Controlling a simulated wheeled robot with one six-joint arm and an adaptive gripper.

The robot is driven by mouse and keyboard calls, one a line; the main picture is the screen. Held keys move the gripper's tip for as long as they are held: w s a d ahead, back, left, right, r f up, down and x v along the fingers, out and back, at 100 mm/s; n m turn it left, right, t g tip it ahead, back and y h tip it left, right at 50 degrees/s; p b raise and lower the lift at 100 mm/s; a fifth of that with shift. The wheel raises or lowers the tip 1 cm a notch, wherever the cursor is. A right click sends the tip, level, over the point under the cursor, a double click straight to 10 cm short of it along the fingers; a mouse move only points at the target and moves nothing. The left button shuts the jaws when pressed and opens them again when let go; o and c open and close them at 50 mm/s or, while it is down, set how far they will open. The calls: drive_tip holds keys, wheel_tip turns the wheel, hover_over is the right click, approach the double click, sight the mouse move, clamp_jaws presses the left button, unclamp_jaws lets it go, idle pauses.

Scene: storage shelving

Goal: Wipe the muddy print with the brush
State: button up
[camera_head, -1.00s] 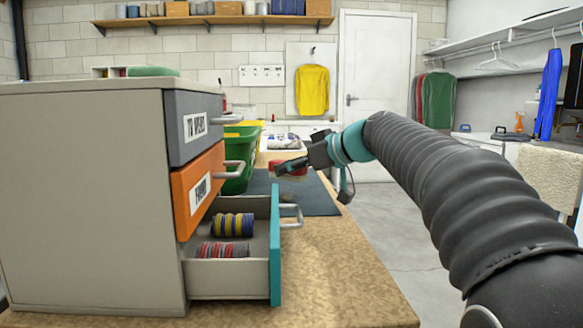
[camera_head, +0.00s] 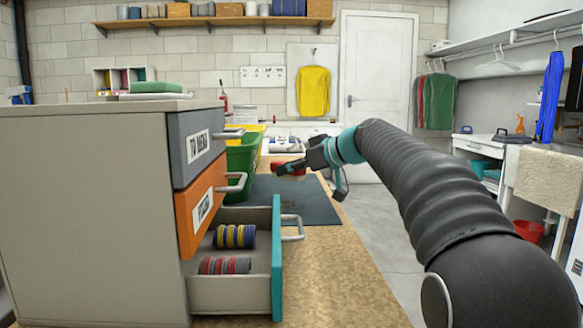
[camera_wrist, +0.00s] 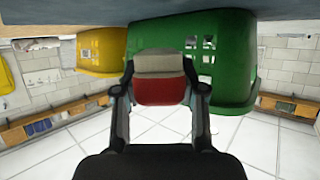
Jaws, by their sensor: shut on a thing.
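A brush with a red body (camera_wrist: 160,92) and a pale bristle part sits between the fingers of my gripper (camera_wrist: 160,88) in the wrist view. My gripper is shut on it. In the head view my gripper (camera_head: 303,164) holds the brush (camera_head: 288,169) above or at the dark mat (camera_head: 318,210) on the worktop; I cannot tell whether the bristles touch the mat.
A green crate (camera_head: 240,157) stands left of my gripper, with a yellow crate (camera_wrist: 101,48) beyond. A drawer cabinet (camera_head: 90,210) is at left, its teal bottom drawer (camera_head: 277,262) pulled out, holding striped rolls. Open floor lies to the right.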

drive_tip(key=shift+r, duration=0.15)
drive_tip(key=shift+r+p, duration=1.95)
drive_tip(key=shift+r, duration=0.9)
drive_tip(key=shift+r+p, duration=1.05)
drive_tip(key=shift+r, duration=0.5)
drive_tip(key=shift+f, duration=0.1)
